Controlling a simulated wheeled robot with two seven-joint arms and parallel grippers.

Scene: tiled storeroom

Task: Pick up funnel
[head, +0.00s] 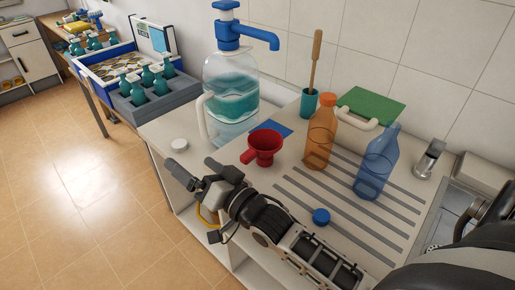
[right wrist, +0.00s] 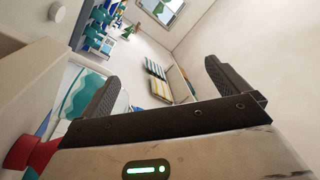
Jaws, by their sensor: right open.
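The red funnel (head: 266,145) is on the pale counter in the head view, in front of the big water jug, with its wide mouth up and its narrow part pointing left. My right gripper (head: 192,164) is open and empty at the counter's front edge, to the left of the funnel and apart from it. In the right wrist view its two fingers (right wrist: 162,72) are spread with nothing between them, and part of the funnel (right wrist: 34,150) shows at the lower left, outside the fingers. My left gripper is not seen.
The jug (head: 231,95) with a blue pump stands behind the funnel. An orange bottle (head: 320,135), a blue bottle (head: 376,165) and a blue cap (head: 321,216) are to its right. A white lid (head: 180,144) lies left. A grey crate (head: 158,103) holds several teal bottles.

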